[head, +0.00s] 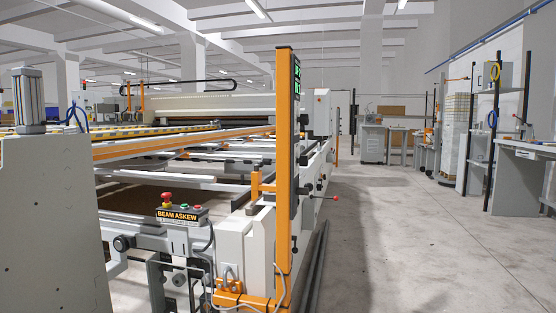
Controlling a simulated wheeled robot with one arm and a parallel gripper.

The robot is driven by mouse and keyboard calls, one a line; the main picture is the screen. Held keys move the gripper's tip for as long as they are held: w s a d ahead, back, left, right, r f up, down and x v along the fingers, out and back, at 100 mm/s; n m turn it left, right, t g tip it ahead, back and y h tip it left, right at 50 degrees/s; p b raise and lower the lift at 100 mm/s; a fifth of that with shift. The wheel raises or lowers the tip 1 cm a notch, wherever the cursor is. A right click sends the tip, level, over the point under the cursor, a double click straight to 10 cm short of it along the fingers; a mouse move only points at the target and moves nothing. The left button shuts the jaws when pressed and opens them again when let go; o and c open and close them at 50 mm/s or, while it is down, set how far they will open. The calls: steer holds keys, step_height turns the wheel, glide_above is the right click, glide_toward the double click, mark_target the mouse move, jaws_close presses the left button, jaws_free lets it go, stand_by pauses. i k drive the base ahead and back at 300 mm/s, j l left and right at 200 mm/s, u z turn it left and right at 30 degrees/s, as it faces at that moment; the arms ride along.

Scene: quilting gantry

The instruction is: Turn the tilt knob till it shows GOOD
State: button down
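A quilting gantry (185,153) with white and orange beams fills the left and middle of the head view. A small sign (178,215) on its near end reads BEAM ASKEW in orange letters. A round black knob (122,243) sits on the white frame, lower left of the sign. Several dark knobs and a lever with a red ball (335,198) stick out from the right side, by the orange post (284,160). I cannot tell which of these is the tilt knob. The word GOOD shows nowhere legible. My gripper is not in view.
A red button (167,197) and green buttons stand above the sign. A narrow display (297,76) with green characters, too small to read, is on the post. A cable hangs at the machine's near corner. The concrete floor (400,240) is clear to the right, with workbenches (524,150) along the wall.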

mark_target(303, 119)
steer(key=i+l+u, duration=0.15)
steer(key=l+u, duration=0.3)
steer(key=l, duration=0.45)
steer(key=l+u, duration=0.45)
steer(key=l, duration=0.45)
steer(key=k, duration=0.65)
